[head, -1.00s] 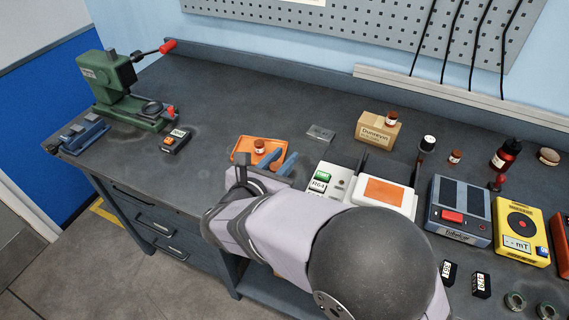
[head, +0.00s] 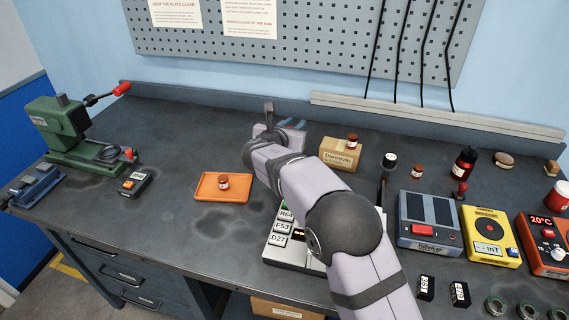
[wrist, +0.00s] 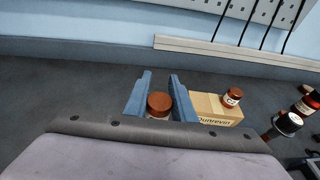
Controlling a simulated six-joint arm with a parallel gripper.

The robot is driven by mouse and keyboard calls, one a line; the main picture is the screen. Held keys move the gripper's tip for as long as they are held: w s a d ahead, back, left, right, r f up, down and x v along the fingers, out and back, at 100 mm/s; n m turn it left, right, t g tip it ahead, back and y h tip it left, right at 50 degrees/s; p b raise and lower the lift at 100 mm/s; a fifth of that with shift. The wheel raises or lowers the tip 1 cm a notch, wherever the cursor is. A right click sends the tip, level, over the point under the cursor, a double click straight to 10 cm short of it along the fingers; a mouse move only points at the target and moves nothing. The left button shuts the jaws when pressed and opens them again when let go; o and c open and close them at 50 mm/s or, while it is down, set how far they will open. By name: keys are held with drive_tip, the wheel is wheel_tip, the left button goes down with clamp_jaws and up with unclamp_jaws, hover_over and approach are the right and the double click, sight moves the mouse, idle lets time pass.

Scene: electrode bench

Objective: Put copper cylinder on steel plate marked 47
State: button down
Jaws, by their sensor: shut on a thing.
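My gripper (head: 291,124) reaches over the back of the bench, left of the cardboard box. In the wrist view its two blue fingers (wrist: 161,80) are shut on a round-topped copper-brown thing, which looks like the copper cylinder (wrist: 158,103). Its lower part looks pale and is mostly hidden by my wrist. In the head view my gripper and arm hide it. I cannot make out a steel plate marked 47; my arm covers the part of the bench beside the box.
An orange tray (head: 209,194) with a small brown jar (head: 223,182) lies to the left. The cardboard box (head: 334,157) carries another brown jar (head: 352,140). A white labelled device (head: 276,257) stands under my arm. A green press (head: 62,135) stands far left. Bare bench lies around the tray.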

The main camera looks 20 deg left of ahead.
drive_tip(key=shift+w+d+f+p, duration=0.15)
drive_tip(key=shift+w+f, duration=0.15)
drive_tip(key=shift+f, duration=1.3)
drive_tip(key=shift+w+d+f+p, duration=0.1)
drive_tip(key=shift+w+d+f, duration=0.15)
drive_tip(key=shift+f, duration=1.3)
drive_tip(key=shift+w+d+f+p, duration=0.1)
drive_tip(key=shift+w+f, duration=0.2)
drive_tip(key=shift+f, duration=1.3)
drive_tip(key=shift+f, duration=0.15)
drive_tip(key=c, duration=1.5)
unclamp_jaws()
drive_tip(key=b+v, duration=0.2)
drive_tip(key=v, duration=1)
drive_tip(key=shift+b, duration=0.35)
